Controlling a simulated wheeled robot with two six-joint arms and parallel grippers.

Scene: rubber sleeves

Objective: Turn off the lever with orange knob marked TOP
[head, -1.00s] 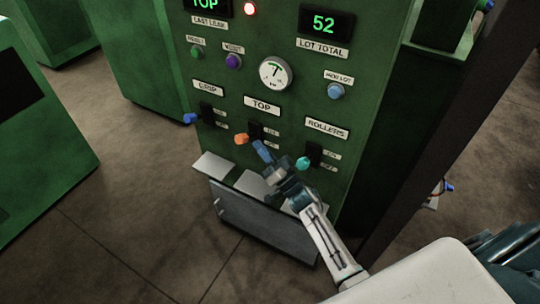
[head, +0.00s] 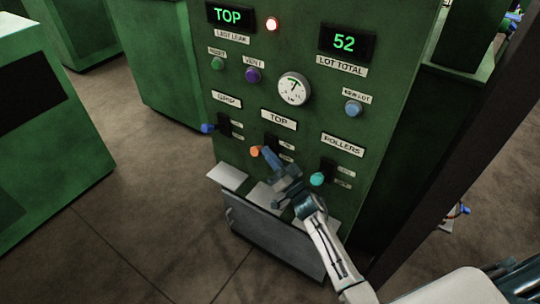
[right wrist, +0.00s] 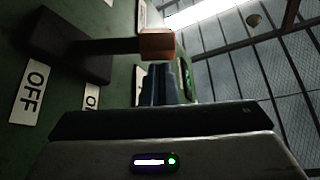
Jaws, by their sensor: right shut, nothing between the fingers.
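The orange knob (head: 255,151) sits at the end of the lever below the TOP label (head: 278,119) on the green panel. My right gripper (head: 268,154) is shut and empty, its tip close beside the knob, to its right in the head view. In the right wrist view, the orange knob (right wrist: 157,45) is at the end of a dark lever arm (right wrist: 108,46), just beyond my shut fingers (right wrist: 158,88). Whether they touch is unclear. An OFF plate (right wrist: 33,92) shows at the left there. My left gripper is out of view.
A blue-knobbed lever (head: 208,128) is left of the orange one, and a teal-knobbed lever (head: 318,179) is right of it, close to my right arm. A grey box (head: 265,232) with pale flaps juts out below. Buttons and a gauge (head: 294,89) are above.

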